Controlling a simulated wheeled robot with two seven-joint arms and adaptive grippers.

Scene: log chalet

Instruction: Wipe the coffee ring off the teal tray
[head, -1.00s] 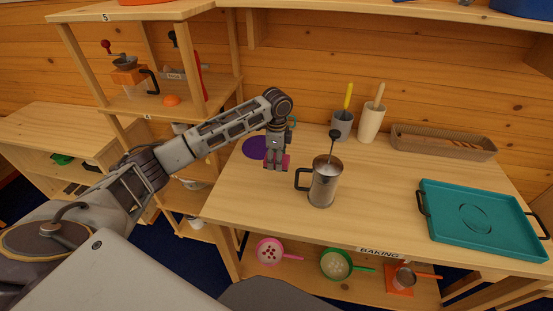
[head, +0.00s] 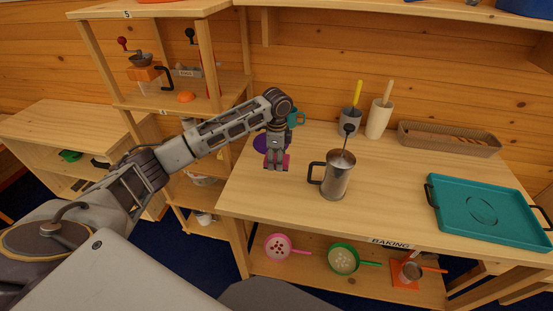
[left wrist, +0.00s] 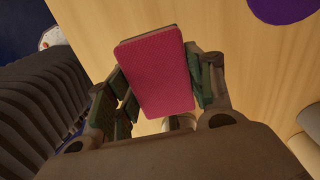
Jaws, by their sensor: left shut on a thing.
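The teal tray (head: 459,219) lies on the right part of the wooden counter, with dark handles at its ends. A dark coffee ring (head: 482,208) shows on its bare floor. My left gripper (head: 276,164) is over the counter's left part, well left of the tray. It is shut on a pink sponge (head: 286,161), which fills the left wrist view between the fingers (left wrist: 155,75). The sponge looks held above the counter. My right gripper is not in view.
Behind are a grey cup (head: 350,125), a cream cup (head: 378,122) and a long basket (head: 440,139). A purple disc (head: 262,144) and teal mug (head: 297,118) are near my gripper.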

